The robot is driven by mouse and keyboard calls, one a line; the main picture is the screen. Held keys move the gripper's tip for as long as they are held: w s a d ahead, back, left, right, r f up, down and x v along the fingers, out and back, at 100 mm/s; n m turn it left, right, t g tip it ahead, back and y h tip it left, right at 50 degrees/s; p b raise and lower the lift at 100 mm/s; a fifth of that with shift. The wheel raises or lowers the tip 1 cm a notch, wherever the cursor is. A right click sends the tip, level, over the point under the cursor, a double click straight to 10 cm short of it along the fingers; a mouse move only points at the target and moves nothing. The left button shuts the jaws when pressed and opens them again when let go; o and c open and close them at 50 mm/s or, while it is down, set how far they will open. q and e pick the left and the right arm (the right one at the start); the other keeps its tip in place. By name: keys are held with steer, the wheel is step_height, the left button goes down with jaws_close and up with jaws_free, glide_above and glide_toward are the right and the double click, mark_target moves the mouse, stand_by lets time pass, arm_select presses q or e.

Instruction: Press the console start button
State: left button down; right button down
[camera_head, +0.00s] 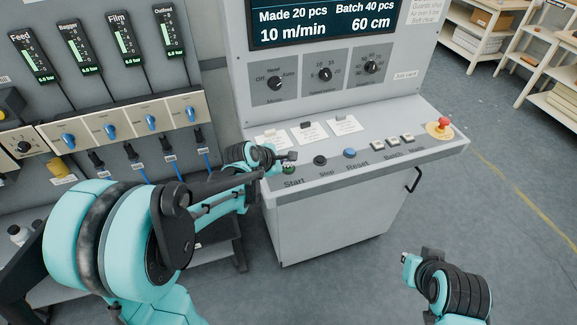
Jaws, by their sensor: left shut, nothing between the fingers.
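The grey console (330,220) stands in the middle, with a row of buttons on its sloped ledge. The green start button (289,170) is at the left end, above the label "Start", and is partly covered by my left gripper. My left gripper (291,157) is shut and empty, with its tip right at the start button. I cannot tell whether it touches the button or is just above it. My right gripper (406,258) is low at the right, away from the console; its fingers are too small to read.
Right of the start button are a black stop button (320,160), a blue reset button (349,153), several white buttons and a red emergency stop (440,125). A display (320,20) reads "Made 20 pcs". A gauge panel (110,120) stands left.

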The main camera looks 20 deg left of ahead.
arm_select(q)
steer(key=shift+r+p, duration=0.6)
steer(key=shift+r, duration=0.25)
step_height(320, 180, up, 5)
steer(key=p, duration=0.4)
stand_by(0.6)
steer(key=s+r+m+g+y, duration=0.1)
steer(key=s+r+m+y, duration=0.1)
steer(key=s+m, duration=2.1)
steer(key=shift+s+r+y, duration=0.25)
steer(key=shift+s+y, duration=0.35)
steer(key=shift+s, duration=0.4)
